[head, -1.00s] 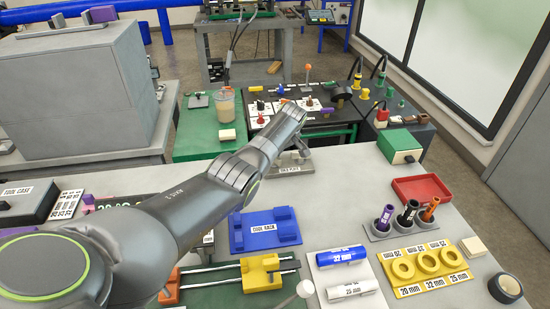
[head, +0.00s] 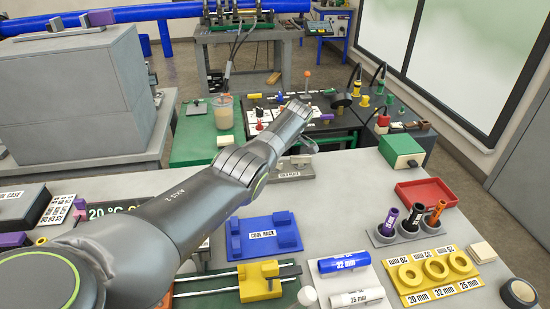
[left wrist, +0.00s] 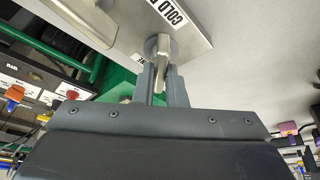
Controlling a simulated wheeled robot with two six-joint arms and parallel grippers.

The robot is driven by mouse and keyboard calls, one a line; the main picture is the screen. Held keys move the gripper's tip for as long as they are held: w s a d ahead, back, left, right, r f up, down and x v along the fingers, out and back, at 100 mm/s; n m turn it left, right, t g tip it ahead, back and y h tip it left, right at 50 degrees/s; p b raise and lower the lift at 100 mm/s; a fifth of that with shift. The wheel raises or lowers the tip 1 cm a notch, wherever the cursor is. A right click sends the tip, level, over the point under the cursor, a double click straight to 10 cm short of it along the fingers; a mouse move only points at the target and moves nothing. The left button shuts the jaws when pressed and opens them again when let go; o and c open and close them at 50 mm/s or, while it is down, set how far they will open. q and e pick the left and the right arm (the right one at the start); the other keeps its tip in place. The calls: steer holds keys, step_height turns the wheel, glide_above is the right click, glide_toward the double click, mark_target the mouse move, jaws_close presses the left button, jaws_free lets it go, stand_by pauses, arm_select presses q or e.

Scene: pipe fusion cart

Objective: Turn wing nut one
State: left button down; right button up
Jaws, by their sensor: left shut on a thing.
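A grey metal plate (left wrist: 190,22) with a label starting "COLD" fills the top of the left wrist view. A metal wing nut (left wrist: 161,48) stands out from the plate's face. My left gripper (left wrist: 163,80) is shut on the wing nut, with one finger on each side of it. In the head view my left arm reaches from the lower left towards the labelled grey plate (head: 279,175) at the far table edge. The fingers and wing nut are too small or hidden to make out there. My right gripper is in neither view.
A blue cool rack (head: 264,232) and yellow clamp (head: 261,288) lie near the arm. A red tray (head: 426,192), tool holder (head: 392,236) and green-fronted box (head: 402,149) stand to the right. Grey table is clear between rack and tray.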

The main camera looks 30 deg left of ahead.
arm_select(q)
steer(key=c, duration=1.5)
jaws_free()
steer(key=shift+d+r, duration=0.15)
steer(key=shift+r, duration=0.35)
steer(key=b+v, duration=0.1)
steer(key=v, duration=1.5)
steer(key=shift+r, duration=0.2)
